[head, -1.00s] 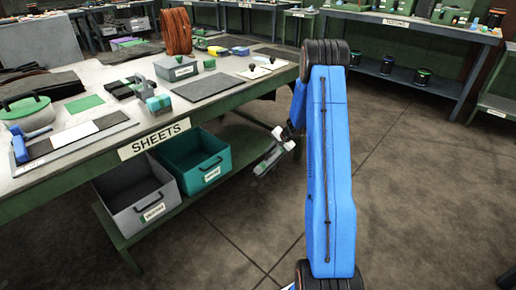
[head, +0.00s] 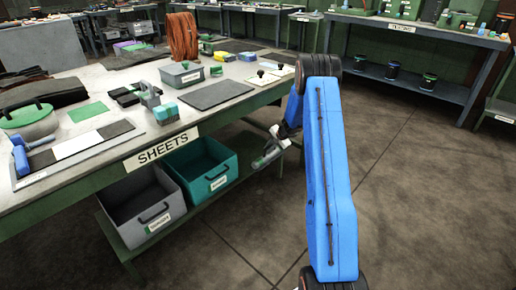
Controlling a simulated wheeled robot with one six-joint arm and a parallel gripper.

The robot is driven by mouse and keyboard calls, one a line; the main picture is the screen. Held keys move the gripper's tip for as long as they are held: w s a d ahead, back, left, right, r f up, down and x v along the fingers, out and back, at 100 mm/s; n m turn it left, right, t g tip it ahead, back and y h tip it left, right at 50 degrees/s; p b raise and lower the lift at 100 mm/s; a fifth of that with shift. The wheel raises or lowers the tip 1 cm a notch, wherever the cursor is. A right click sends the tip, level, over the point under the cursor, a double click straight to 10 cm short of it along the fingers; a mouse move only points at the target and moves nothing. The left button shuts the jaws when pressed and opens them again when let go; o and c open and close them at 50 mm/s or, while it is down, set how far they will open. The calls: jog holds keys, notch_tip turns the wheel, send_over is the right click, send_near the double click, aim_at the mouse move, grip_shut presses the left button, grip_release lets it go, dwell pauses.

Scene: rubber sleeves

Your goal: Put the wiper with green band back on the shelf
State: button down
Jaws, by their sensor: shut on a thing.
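My gripper (head: 273,148) hangs to the right of the SHEETS table (head: 65,190), below its top and clear of its edge. It is shut on a slim grey tool with a hint of green (head: 266,157), which looks like the wiper with the green band. The tool is tilted, and the jaws partly hide it. A green lower shelf (head: 128,248) runs under the SHEETS table. Another lower shelf (head: 382,82) with several dark cans is under the bench at the back right. I cannot tell which shelf is the wiper's.
A grey bin (head: 142,205) and a teal bin (head: 205,170) stand on the shelf under the SHEETS table. Its top holds several tools, sheets and an orange-brown coil (head: 183,36). The floor (head: 420,190) to the right is clear.

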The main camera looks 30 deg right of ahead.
jog(key=shift+w+a+f, duration=0.5)
jog(key=shift+w+f, duration=0.1)
jog(key=shift+w, duration=0.75)
jog(key=shift+w+a+f, duration=0.5)
jog(key=shift+w+f, duration=0.05)
jog(key=shift+w, duration=0.8)
jog(key=shift+w+a+f, duration=0.5)
jog(key=shift+w+f, duration=0.1)
jog(key=shift+w, duration=0.75)
jog(key=c, duration=1.8)
grip_release()
jog(key=shift+f, duration=0.1)
jog(key=shift+o, duration=0.2)
jog(key=v, duration=1.2)
jog(key=shift+s, duration=0.1)
